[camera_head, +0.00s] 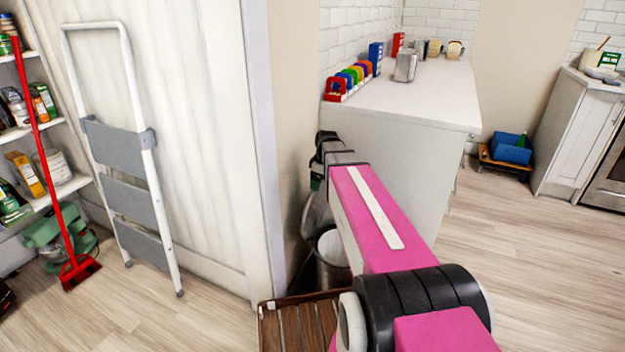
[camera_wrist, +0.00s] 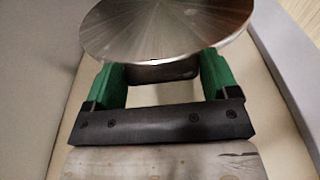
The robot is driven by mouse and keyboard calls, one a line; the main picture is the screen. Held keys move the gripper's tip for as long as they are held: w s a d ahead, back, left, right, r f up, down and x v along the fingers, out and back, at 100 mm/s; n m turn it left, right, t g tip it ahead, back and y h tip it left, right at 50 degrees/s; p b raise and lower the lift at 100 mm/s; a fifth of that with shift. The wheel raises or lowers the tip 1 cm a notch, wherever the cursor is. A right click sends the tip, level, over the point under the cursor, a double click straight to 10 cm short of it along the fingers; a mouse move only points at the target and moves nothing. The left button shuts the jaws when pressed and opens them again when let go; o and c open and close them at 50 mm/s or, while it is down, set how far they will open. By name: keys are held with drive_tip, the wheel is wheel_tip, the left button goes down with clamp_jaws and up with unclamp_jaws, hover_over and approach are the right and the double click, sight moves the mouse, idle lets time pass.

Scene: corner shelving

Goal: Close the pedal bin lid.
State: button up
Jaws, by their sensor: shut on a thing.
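The pedal bin (camera_head: 332,278) is a metal cylinder on the floor beside the wall end, partly hidden behind my arm. Its lid (camera_head: 310,208) stands raised, tilted up at the back. My gripper (camera_head: 317,180) is at the top of the raised lid in the head view. In the wrist view, the round brushed-metal lid (camera_wrist: 165,28) fills the top and covers the ends of my gripper's green fingers (camera_wrist: 163,75). A dark piece shows between the fingers. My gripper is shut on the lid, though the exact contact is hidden.
A brown slatted wooden piece (camera_head: 300,322) lies in front of the bin. A white counter (camera_head: 420,95) with small items stands behind my arm. A white door (camera_head: 190,110) with a folded step ladder (camera_head: 132,160) is at left. Open floor (camera_head: 510,250) lies right.

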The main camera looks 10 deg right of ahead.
drive_tip(key=s+d+f+t+y, duration=0.3)
drive_tip(key=s+d+f+y, duration=0.2)
drive_tip(key=d, duration=0.5)
drive_tip(key=s+d+f+t+y, duration=0.4)
drive_tip(key=s+d+f, duration=0.4)
drive_tip(key=d+f, duration=0.2)
wheel_tip(320, 180, down, 2)
drive_tip(key=shift+s+d+f+y, duration=0.1)
drive_tip(key=shift+s+d+y, duration=0.05)
drive_tip(key=shift+s+y, duration=0.3)
drive_tip(key=f+y, duration=0.1)
drive_tip(key=f, duration=0.2)
drive_tip(key=s+d+f+t+y, duration=0.1)
drive_tip(key=f, duration=0.3)
drive_tip(key=d+f+t+y, duration=0.1)
drive_tip(key=f, duration=0.2)
drive_tip(key=shift+s+f, duration=0.15)
drive_tip(key=shift+s, duration=0.1)
drive_tip(key=shift+f, duration=1.05)
drive_tip(key=o, duration=1.2)
drive_tip(key=shift+c, duration=0.2)
drive_tip(key=v, duration=1)
drive_tip(key=shift+s+d, duration=0.25)
